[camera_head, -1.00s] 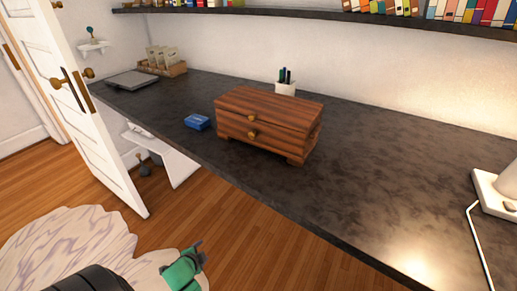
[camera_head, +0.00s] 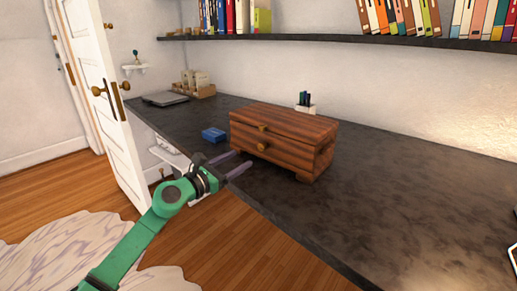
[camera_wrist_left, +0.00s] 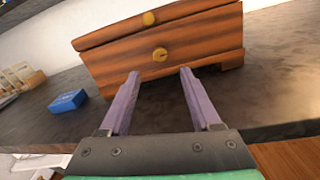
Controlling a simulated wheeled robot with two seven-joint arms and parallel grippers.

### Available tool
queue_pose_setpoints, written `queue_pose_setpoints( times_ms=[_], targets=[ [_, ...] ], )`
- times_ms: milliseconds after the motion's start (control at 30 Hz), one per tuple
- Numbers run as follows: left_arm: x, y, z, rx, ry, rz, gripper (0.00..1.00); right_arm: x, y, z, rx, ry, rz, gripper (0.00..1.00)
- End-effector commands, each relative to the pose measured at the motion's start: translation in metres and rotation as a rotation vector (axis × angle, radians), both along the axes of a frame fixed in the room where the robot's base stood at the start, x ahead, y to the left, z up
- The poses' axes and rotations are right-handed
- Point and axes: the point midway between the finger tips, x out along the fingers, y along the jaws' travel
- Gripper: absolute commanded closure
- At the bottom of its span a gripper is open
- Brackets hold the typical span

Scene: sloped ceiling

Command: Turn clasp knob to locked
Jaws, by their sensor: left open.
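A striped wooden box (camera_head: 283,138) stands on the dark desk. It has two brass knobs on its front: an upper one (camera_head: 262,127) near the lid seam and a lower one (camera_head: 261,146) on the front panel. The wrist view shows the upper knob (camera_wrist_left: 149,18) and the lower knob (camera_wrist_left: 160,54) too. My left gripper (camera_head: 238,162) is open and empty, just in front of the box. In the wrist view its two purple fingers (camera_wrist_left: 158,80) point at the box front, below the lower knob and apart from it. The right gripper is not in view.
A small blue box (camera_head: 214,135) lies on the desk (camera_head: 400,205) left of the wooden box. A white pen cup (camera_head: 305,108) stands behind it. A bookshelf (camera_head: 330,38) runs above.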

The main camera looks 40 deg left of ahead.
Motion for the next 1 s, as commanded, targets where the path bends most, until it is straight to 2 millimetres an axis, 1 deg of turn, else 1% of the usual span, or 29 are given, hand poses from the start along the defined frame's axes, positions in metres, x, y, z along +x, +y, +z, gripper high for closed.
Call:
queue_pose_setpoints(
  times_ms=[33,100,200,300,400,500,767,800,867,900,933,967,1000],
  targets=[
    [0.015,0.0,0.004,0.007,-0.002,-0.001,0.36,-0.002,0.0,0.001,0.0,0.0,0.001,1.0],
    [0.034,0.0,0.003,0.003,-0.004,-0.001,0.36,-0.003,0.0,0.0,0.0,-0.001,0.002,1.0],
    [0.059,0.001,0.002,0.0,-0.005,0.001,0.36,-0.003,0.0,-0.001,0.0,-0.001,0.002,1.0],
    [0.078,0.002,0.002,-0.002,-0.005,0.005,0.36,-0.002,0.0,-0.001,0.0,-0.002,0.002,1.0],
    [0.091,0.002,0.002,-0.004,-0.005,0.004,0.36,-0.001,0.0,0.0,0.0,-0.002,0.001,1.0],
    [0.098,0.002,0.001,-0.003,-0.003,0.004,0.36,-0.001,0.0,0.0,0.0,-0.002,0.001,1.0],
    [0.101,0.001,0.0,-0.003,-0.001,0.003,0.36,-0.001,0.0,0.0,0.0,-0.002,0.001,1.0],
    [0.101,0.001,0.0,-0.003,-0.001,0.003,0.43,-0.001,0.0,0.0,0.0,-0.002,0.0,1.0],
    [0.1,0.001,0.0,-0.003,-0.001,0.003,0.66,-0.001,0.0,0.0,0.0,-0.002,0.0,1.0],
    [0.1,0.001,0.0,-0.003,-0.001,0.003,0.82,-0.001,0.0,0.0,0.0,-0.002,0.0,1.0],
    [0.1,0.001,0.0,-0.004,-0.001,0.003,0.93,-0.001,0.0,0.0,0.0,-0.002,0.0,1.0],
    [0.1,0.001,0.0,-0.004,-0.001,0.003,1.0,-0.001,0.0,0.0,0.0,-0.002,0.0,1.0],
    [0.1,0.001,0.0,-0.004,-0.001,0.003,1.0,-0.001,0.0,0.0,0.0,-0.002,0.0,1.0]
  ],
)
